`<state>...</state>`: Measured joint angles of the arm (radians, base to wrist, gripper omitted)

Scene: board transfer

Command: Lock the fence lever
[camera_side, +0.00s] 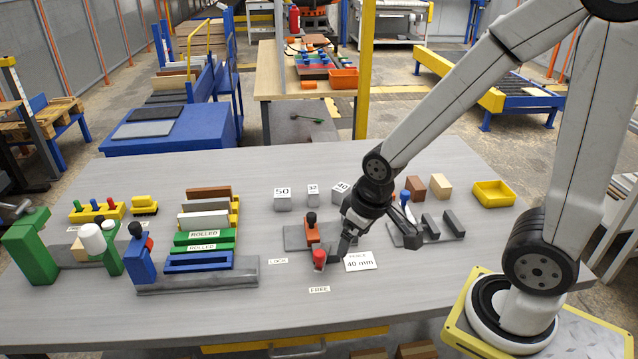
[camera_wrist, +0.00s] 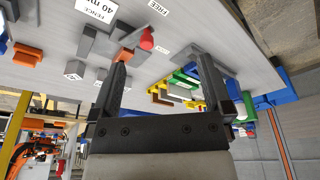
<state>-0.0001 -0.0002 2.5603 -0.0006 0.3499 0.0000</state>
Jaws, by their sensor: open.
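The fence lever shows as a red knob (camera_side: 319,258) at the front of the fence fixture (camera_side: 295,238), behind the FREE label (camera_side: 319,289) and right of the LOCK label (camera_side: 278,261). Its arm is too small to make out. The knob also shows in the wrist view (camera_wrist: 147,40). An orange block (camera_side: 312,232) with a black knob stands on the fixture just behind it. My gripper (camera_side: 346,246) is open and empty, just right of the red knob and apart from it in the wrist view. Both fingers show in the wrist view (camera_wrist: 164,58).
A "FENCE 40 mm" card (camera_side: 360,262) lies right of the lever. Numbered grey blocks (camera_side: 282,199) stand behind the fixture. A rack of coloured boards (camera_side: 205,240) is at left, a grey slotted fixture (camera_side: 430,232) at right. The front table is mostly clear.

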